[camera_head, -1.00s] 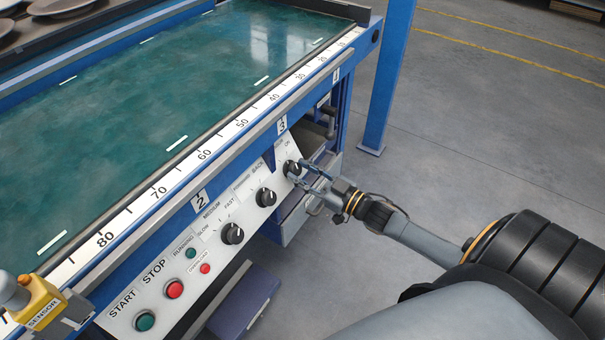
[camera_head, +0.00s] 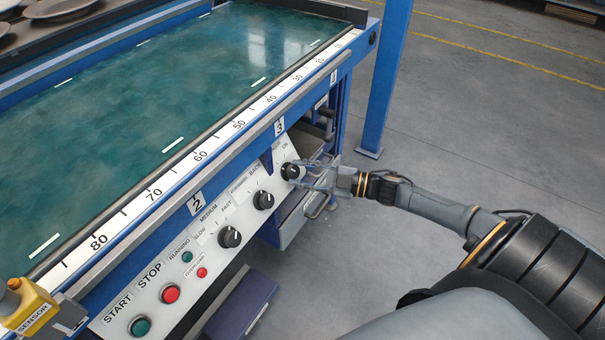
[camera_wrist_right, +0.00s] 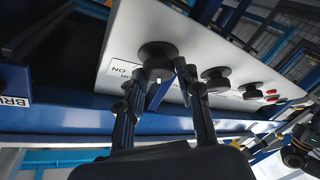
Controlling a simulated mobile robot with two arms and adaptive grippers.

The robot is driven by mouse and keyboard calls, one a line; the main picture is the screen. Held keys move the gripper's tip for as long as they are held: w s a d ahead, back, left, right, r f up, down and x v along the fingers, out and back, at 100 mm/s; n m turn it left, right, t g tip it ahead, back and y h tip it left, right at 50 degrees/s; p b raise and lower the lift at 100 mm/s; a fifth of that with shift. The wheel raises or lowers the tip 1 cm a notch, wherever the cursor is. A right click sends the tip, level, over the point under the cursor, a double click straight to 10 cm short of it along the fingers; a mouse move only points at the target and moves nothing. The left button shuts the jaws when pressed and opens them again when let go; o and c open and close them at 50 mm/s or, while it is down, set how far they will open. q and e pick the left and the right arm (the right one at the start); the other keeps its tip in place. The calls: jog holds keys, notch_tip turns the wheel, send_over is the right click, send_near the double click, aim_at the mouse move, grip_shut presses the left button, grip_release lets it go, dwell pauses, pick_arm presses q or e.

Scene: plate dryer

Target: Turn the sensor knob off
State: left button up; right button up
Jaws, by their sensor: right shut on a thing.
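The sensor knob (camera_head: 290,171) is a black round knob at the far right end of the white control panel (camera_head: 205,262), beside an ON label. In the wrist view the knob (camera_wrist_right: 158,57) has a white mark on its edge and sits between my fingertips. My right gripper (camera_head: 303,172) reaches it from the right and is shut on it; in the wrist view its two dark fingers (camera_wrist_right: 158,77) stand on either side. The fingers partly cover the knob's surroundings. The exact pointer direction is hard to tell.
Two other black knobs, the nearer one (camera_head: 229,237) and the middle one (camera_head: 263,200), share the panel. Red (camera_head: 171,293) and green (camera_head: 140,326) buttons are lower left. A blue post (camera_head: 389,80) stands behind my arm. A yellow sensor box (camera_head: 30,308) is at left.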

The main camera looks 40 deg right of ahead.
dwell(0.4)
jog(key=o, duration=1.1)
jog(key=shift+o, duration=0.2)
jog(key=v, duration=1.2)
